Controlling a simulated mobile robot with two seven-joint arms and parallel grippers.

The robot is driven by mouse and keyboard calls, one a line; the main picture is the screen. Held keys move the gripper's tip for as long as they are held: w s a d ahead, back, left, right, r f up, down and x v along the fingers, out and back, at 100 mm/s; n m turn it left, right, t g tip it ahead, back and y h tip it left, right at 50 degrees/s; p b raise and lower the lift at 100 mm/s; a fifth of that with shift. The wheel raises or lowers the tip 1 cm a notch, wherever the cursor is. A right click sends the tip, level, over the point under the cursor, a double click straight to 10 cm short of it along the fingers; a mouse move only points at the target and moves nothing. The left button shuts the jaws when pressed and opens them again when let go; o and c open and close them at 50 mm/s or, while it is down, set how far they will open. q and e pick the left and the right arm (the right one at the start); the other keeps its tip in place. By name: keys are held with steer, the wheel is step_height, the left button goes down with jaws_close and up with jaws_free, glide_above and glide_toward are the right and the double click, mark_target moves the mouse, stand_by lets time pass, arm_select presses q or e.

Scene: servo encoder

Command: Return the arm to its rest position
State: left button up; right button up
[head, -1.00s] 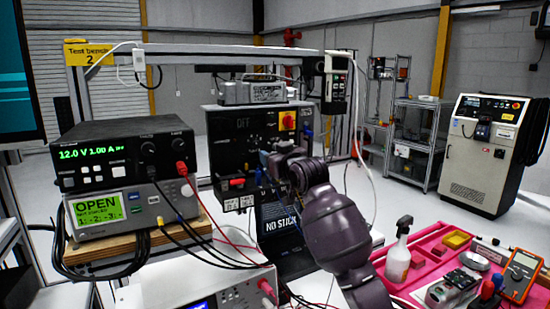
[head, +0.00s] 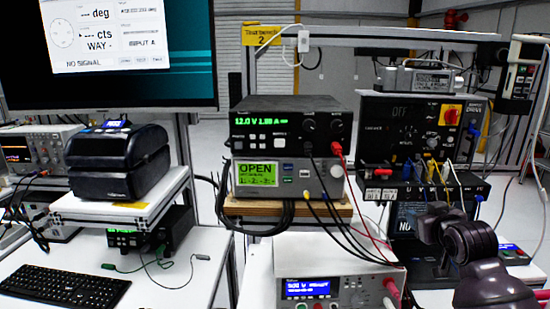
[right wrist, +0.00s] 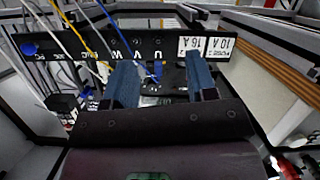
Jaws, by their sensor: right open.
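My right arm (head: 490,285) comes in from the lower right of the head view. Its dark right gripper (head: 436,222) is in front of the lower part of the black drive panel (head: 378,146), and its fingertips are hard to make out there. In the right wrist view the two blue fingers (right wrist: 162,78) stand apart with nothing held between them. Beyond them is a black terminal strip (right wrist: 130,48) with U, V, W letters and white 16 A and 10 A labels. Yellow, blue and white leads run to the strip. My left gripper is not in view.
Stacked power supply (head: 270,131) and meter (head: 262,181) stand on a wooden shelf (head: 235,208), with black and red leads hanging right. A bench instrument (head: 318,262) is below. A monitor (head: 120,85), keyboard (head: 65,290) and black device (head: 118,160) are left.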

steer(key=s+a+f+g, duration=0.2)
steer(key=s+f+g, duration=0.1)
steer(key=s+f, duration=0.5)
steer(key=s+a+f+g, duration=0.2)
steer(key=s+f, duration=0.7)
steer(key=s+a+f+m+g, duration=0.1)
steer(key=s+a+f+g, duration=0.15)
steer(key=s, duration=0.85)
steer(key=s+a+f+g, duration=0.2)
steer(key=s+f+g, duration=0.15)
steer(key=s, duration=0.85)
steer(key=w+f+t, duration=0.7)
steer(key=f+t, duration=0.1)
steer(key=f, duration=0.3)
steer(key=shift+w+n+y, duration=0.3)
steer(key=shift+y, duration=0.1)
steer(key=shift+a, duration=0.1)
